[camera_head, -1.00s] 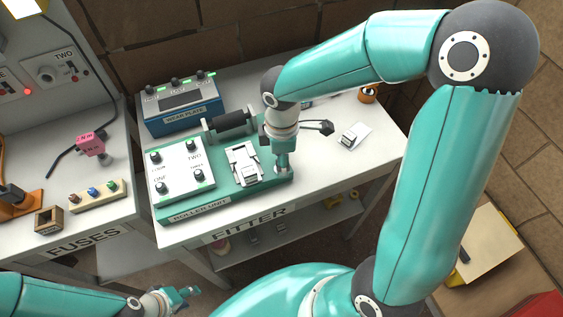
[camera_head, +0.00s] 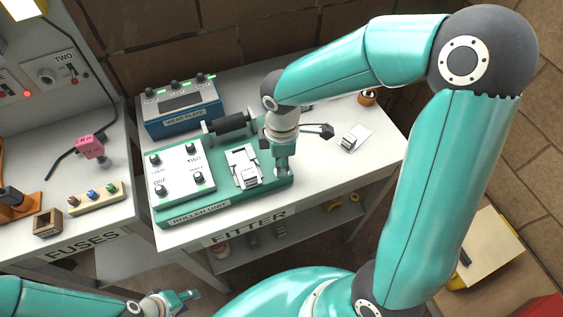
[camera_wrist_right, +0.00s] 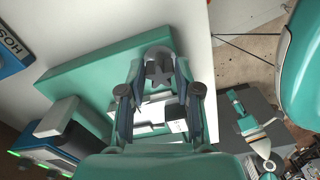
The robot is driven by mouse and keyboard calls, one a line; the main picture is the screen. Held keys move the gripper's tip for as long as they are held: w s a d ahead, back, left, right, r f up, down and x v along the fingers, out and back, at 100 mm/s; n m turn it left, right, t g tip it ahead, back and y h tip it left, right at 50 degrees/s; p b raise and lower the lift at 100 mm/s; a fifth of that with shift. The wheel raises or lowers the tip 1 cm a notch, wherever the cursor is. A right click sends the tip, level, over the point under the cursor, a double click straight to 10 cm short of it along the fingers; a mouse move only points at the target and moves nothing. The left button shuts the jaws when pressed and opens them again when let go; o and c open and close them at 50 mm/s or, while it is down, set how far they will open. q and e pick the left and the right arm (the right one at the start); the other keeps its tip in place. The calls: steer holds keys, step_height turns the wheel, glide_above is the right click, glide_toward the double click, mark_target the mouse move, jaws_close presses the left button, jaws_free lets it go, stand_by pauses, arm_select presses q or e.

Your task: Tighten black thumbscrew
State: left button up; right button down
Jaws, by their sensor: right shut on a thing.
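The black thumbscrew (camera_wrist_right: 158,76) shows in the right wrist view as a dark star-shaped knob between my fingertips, near the edge of the green base. My right gripper (camera_wrist_right: 159,72) points at the base and is shut on the knob. In the head view my right gripper (camera_head: 281,170) is low over the right end of the green roller unit (camera_head: 222,205), and the thumbscrew is hidden behind it. My left gripper (camera_head: 186,296) hangs away from the tables at the bottom left; its finger gap is too small to judge.
The roller unit carries a white knob panel (camera_head: 178,176), a black roller (camera_head: 229,123) and a metal latch (camera_head: 244,168). A blue wear plate box (camera_head: 183,112) stands behind. The FITTER table (camera_head: 330,180) is clear at its front right. A small switch on a white card (camera_head: 354,138) lies right.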

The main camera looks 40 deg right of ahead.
steer(key=shift+f+m+b, duration=0.15)
steer(key=shift+m+b, duration=0.6)
steer(key=shift+m, duration=0.45)
steer(key=m+b, duration=0.1)
steer(key=m, duration=0.2)
steer(key=m+b, duration=0.3)
steer(key=m, duration=0.3)
steer(key=m+b, duration=0.2)
steer(key=m, duration=0.7)
steer(key=shift+b, duration=0.35)
steer(key=m, duration=0.4)
steer(key=shift+b, duration=0.4)
steer(key=shift+m, duration=0.4)
